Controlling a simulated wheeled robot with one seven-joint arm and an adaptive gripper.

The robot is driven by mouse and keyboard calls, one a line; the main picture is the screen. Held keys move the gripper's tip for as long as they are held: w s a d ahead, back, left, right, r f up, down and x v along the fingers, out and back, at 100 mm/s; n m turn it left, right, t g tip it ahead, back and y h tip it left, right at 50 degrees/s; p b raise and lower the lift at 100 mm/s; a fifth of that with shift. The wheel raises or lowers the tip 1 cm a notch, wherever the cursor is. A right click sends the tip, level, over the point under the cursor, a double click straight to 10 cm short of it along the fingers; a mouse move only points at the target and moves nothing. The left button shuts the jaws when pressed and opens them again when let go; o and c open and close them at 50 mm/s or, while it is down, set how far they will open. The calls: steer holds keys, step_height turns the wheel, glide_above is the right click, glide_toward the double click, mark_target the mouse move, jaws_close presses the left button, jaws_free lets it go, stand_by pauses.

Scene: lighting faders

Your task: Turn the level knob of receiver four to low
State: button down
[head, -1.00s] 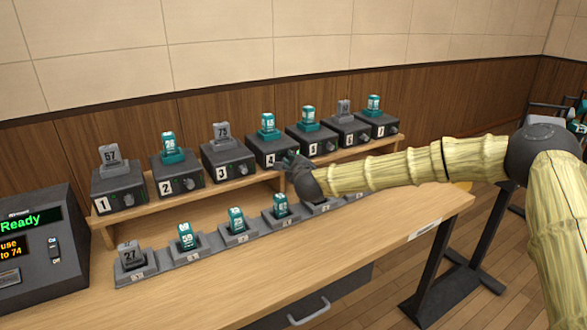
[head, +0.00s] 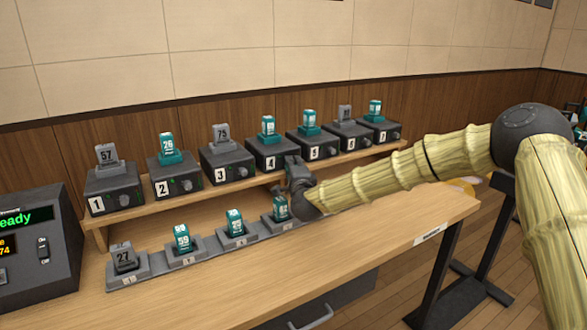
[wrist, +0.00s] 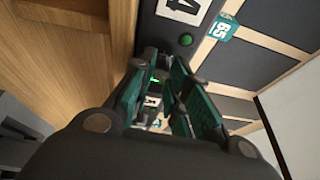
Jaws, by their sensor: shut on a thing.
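Receiver four (head: 262,154) is a dark box with a white "4" label, on the wooden shelf in the head view. A teal unit (head: 268,126) stands upright on top of it. In the wrist view its front (wrist: 167,32) shows the label turned sideways and a green light. My gripper (head: 291,162) is at the right side of that front, where the level knob sits. In the wrist view the teal-padded fingers (wrist: 164,62) are shut around the knob, which they mostly hide. Where the knob points cannot be seen.
Neighbouring receivers three (head: 227,166) and five (head: 314,143) stand close on either side. A row of charging docks (head: 184,252) lies below on the desk (head: 250,285). A dark console (head: 38,240) stands at the left. The desk's front strip is clear.

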stand_by(0.4)
steer(key=c, duration=1.3)
jaws_free()
